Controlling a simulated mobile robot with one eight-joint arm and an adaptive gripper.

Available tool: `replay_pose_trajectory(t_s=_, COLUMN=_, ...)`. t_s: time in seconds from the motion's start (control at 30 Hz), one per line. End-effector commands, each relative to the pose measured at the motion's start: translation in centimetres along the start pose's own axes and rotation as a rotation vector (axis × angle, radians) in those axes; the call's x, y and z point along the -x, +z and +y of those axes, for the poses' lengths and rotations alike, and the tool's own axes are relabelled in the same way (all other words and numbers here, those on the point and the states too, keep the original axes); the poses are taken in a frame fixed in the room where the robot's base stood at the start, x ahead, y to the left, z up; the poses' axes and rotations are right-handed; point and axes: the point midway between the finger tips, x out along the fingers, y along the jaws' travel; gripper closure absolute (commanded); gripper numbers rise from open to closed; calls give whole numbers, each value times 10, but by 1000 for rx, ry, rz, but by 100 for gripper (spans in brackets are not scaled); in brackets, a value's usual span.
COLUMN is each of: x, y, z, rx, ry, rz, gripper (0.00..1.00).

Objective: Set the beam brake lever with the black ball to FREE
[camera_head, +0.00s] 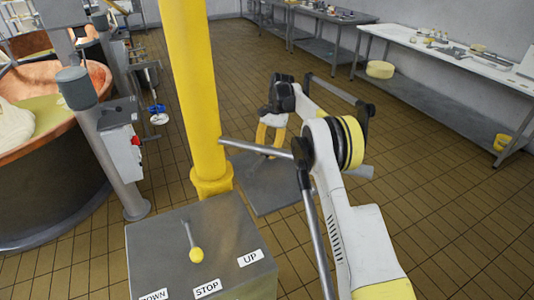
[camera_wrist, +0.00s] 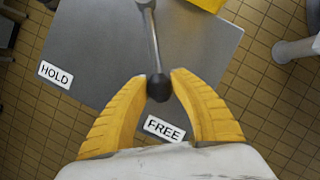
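The beam brake lever (camera_wrist: 154,40) is a thin metal rod ending in a black ball (camera_wrist: 159,88), over a grey plate (camera_wrist: 100,40). The rod points toward the white FREE label (camera_wrist: 163,129); the HOLD label (camera_wrist: 55,74) is away to the left. My gripper (camera_wrist: 159,80) has its yellow fingers on both sides of the black ball, and the tips appear to touch it.
A yellow column (camera_head: 190,90) rises beside the plate. A nearer grey box (camera_head: 165,260) carries a yellow-ball lever (camera_head: 195,254) with DOWN, STOP and UP labels. A copper vat (camera_head: 60,130) stands left, a white-topped table (camera_head: 440,50) right. Tiled floor between is clear.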

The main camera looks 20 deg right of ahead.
Motion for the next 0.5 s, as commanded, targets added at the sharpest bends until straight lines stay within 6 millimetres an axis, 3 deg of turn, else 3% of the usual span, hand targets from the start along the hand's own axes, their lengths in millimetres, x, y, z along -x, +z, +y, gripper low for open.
replay_pose_trajectory(t_s=0.07, x=0, y=1, z=-1, rx=1, ry=0, rz=0, gripper=50)
replay_pose_trajectory(t_s=0.37, x=1, y=0, z=0, rx=0, ry=1, rz=0, gripper=50)
replay_pose_trajectory(t_s=0.5, x=13, y=0, z=0, rx=-1, ry=1, rz=0, gripper=50)
